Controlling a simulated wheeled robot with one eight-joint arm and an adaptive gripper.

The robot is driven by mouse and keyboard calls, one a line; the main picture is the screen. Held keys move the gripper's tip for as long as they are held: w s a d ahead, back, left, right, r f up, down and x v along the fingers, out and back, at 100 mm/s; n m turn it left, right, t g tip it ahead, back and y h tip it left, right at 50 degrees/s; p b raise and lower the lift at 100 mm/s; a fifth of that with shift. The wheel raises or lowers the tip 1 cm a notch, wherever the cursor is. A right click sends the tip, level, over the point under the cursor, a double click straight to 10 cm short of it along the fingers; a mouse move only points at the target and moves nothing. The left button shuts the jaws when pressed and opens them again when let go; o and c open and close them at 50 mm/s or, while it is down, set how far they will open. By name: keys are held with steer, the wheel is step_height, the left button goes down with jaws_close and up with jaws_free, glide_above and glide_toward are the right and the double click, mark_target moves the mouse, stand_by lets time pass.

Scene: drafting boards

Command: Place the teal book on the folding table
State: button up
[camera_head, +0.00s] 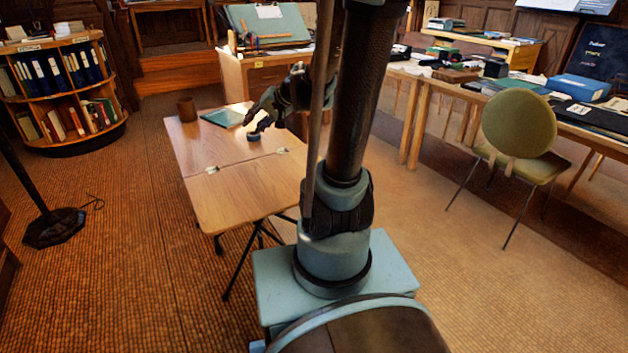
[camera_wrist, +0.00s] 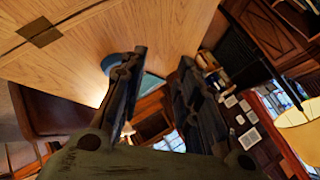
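The teal book (camera_head: 222,118) lies flat on the folding table (camera_head: 240,190), near its far edge. A teal strip that looks like the book (camera_wrist: 153,86) shows between my fingers in the wrist view. My gripper (camera_head: 257,124) is over the far right part of the table, to the right of the book and apart from it. In the wrist view my gripper (camera_wrist: 162,62) is open, with nothing held between its fingers. The wood top (camera_wrist: 130,25) fills the upper part of that view.
A small dark blue round object (camera_head: 253,136) stands on the table close below my gripper. A brown mug (camera_head: 186,109) stands at the far left corner. A drafting desk (camera_head: 262,72) is behind; a chair (camera_head: 518,130) is right. The near table half is clear.

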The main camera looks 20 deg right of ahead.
steer(key=s+d+f+g+h, duration=0.1)
steer(key=s+d, duration=0.3)
steer(key=s, duration=0.4)
steer(key=s+d+f+n+g+h, duration=0.1)
steer(key=s+d+f+g+h, duration=0.1)
steer(key=s, duration=0.7)
steer(key=s+d+f+n+g+h, duration=0.1)
steer(key=s+d+f+h, duration=0.3)
steer(key=s+d, duration=0.3)
steer(key=shift+s+d+f+g, duration=0.15)
steer(key=shift+s+f+g, duration=0.25)
steer(key=shift+s+f, duration=0.45)
steer(key=shift+r, duration=0.1)
